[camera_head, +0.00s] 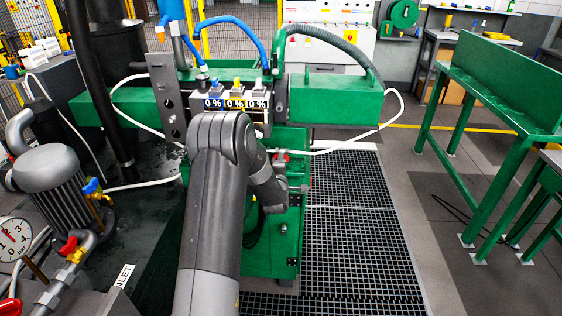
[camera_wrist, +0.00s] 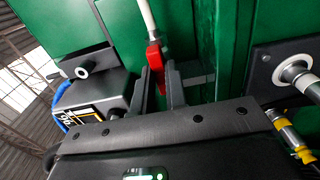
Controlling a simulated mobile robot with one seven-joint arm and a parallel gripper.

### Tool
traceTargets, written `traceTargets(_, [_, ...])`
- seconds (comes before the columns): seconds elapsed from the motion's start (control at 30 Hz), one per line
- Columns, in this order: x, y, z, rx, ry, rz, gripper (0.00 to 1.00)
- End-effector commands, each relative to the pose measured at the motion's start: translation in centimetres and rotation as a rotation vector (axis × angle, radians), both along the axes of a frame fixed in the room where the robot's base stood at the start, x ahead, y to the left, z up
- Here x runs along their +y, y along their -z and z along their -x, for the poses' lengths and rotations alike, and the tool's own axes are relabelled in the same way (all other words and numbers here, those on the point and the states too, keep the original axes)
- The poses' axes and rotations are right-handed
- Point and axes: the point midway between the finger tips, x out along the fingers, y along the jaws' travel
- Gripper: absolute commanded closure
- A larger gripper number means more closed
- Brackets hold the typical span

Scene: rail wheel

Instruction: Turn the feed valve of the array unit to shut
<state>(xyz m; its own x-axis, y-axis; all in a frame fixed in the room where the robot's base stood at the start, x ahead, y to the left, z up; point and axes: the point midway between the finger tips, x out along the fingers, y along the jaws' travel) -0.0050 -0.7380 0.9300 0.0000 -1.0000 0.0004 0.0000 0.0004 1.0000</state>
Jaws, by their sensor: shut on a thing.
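The feed valve's red lever (camera_wrist: 154,58) shows in the wrist view between the two dark fingers of my gripper (camera_wrist: 162,85), which is shut on it. A white pipe (camera_wrist: 146,18) runs up from the lever along the green housing. In the head view the red lever (camera_head: 281,158) shows as a small patch on the green array unit (camera_head: 290,237), just past my forearm. My gripper there is mostly hidden behind my own arm. The valve body is also hidden, so I cannot read the lever's exact angle.
A control block with percent displays (camera_head: 236,103) sits above the valve on the green beam. A pump (camera_head: 50,180) and a pressure gauge (camera_head: 13,238) stand at left. White hoses hang near the unit. The floor grating (camera_head: 352,225) at right is clear, with a green bench (camera_head: 500,110) beyond.

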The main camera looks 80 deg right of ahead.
Motion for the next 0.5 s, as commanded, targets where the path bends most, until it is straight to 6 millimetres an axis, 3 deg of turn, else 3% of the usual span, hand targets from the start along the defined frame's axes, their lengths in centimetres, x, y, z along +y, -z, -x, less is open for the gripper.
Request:
traceTargets(0.23, [0.02, 0.05, -0.01, -0.052, 0.000, -0.001, 1.00])
traceTargets(0.5, [0.02, 0.05, 0.02, -0.331, 0.000, -0.001, 1.00])
